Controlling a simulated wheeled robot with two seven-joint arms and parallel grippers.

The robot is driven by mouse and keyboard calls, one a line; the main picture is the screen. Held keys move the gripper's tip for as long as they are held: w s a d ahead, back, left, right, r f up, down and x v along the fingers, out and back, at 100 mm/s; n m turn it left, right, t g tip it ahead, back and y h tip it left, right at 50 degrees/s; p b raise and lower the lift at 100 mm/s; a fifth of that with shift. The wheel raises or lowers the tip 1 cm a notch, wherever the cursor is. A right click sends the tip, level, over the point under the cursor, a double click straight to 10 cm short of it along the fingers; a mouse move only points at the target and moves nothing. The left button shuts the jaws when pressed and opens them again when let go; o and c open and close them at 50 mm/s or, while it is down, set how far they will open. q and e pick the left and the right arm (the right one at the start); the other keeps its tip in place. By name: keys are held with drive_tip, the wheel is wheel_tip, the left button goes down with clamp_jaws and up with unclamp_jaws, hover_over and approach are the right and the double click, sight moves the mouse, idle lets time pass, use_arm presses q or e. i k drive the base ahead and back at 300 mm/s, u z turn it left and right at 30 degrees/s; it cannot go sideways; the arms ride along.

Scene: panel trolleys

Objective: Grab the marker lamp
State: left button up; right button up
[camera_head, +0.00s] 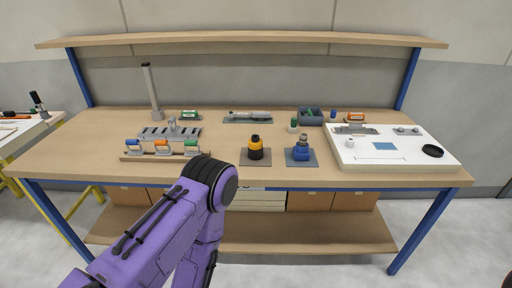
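I cannot tell for sure which thing is the marker lamp. A squat orange item with a black top and base (255,148) stands upright on a dark square mat toward the front middle of the workbench (90,135). A blue item of similar size with a dark top (301,152) stands on its own mat just right of it. My purple arm rises from the lower left, and its black-capped joint is in front of the bench's front edge. Neither gripper shows; nothing on the bench is seen to be held.
A rack with several coloured-handled tools (162,155) and a tall grey post (151,90) are at left. A white panel (400,158) with a black ring (432,151) covers the right end. A blue-grey bin (311,117) stands at the back. An upper shelf (240,38) spans the bench.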

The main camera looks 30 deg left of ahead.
sight(255, 143)
drive_tip(key=k, duration=0.5)
drive_tip(key=u, duration=2.1)
drive_tip(key=i, duration=1.4)
drive_tip(key=z, duration=1.95)
